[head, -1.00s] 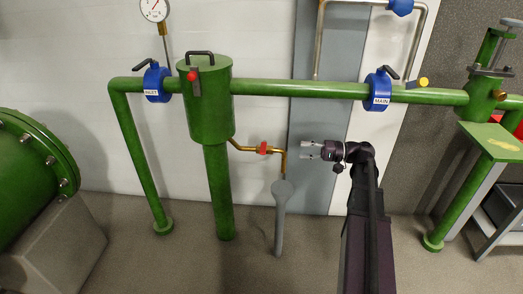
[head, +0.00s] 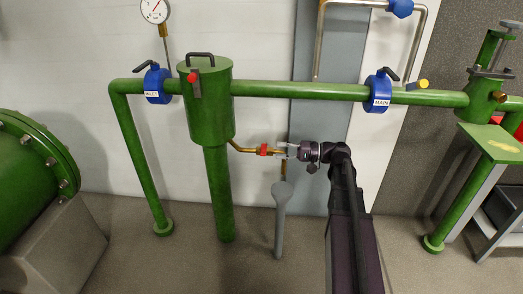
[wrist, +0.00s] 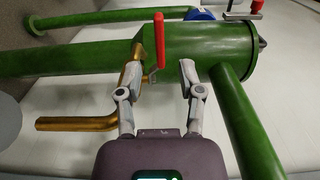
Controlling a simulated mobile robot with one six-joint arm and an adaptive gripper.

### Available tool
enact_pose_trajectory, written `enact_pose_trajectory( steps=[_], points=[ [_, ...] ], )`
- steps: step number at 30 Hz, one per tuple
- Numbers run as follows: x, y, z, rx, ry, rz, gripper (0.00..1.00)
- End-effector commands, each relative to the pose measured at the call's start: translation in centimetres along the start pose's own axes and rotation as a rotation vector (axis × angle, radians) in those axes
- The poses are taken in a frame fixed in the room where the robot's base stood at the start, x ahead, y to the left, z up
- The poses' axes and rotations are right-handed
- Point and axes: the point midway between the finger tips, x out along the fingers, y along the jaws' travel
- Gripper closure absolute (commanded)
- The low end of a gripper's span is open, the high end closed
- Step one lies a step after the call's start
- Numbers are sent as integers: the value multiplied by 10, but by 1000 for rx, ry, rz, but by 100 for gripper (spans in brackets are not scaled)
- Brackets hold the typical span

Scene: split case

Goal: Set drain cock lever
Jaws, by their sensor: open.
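The drain cock lever (head: 263,149) is a small red handle on the brass drain pipe (head: 243,149), which leaves the green vessel (head: 210,110). In the wrist view the red lever (wrist: 159,40) runs up the picture, its lower end showing between the two fingers. The brass pipe (wrist: 75,124) bends away to the left there. My gripper (head: 280,150) is just right of the lever in the head view. In the wrist view my gripper (wrist: 163,68) is open, with one finger on each side of the lever's lower end. Whether a finger touches it, I cannot tell.
A grey drain funnel (head: 282,190) stands below the brass pipe's end, close under my gripper. The green main pipe (head: 300,89) runs above, with blue INLET (head: 157,84) and MAIN (head: 378,91) valves. A green pipe (wrist: 245,125) passes right of my fingers in the wrist view.

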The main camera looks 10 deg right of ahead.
Motion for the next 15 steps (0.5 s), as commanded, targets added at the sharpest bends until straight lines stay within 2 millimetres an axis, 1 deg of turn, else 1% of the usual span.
enact_pose_trajectory(
  steps=[1,9,15],
  points=[
    [8,0,1,0,-2,0,51],
    [39,0,0,0,-2,0,51],
    [54,0,0,0,-1,0,51]
  ],
)
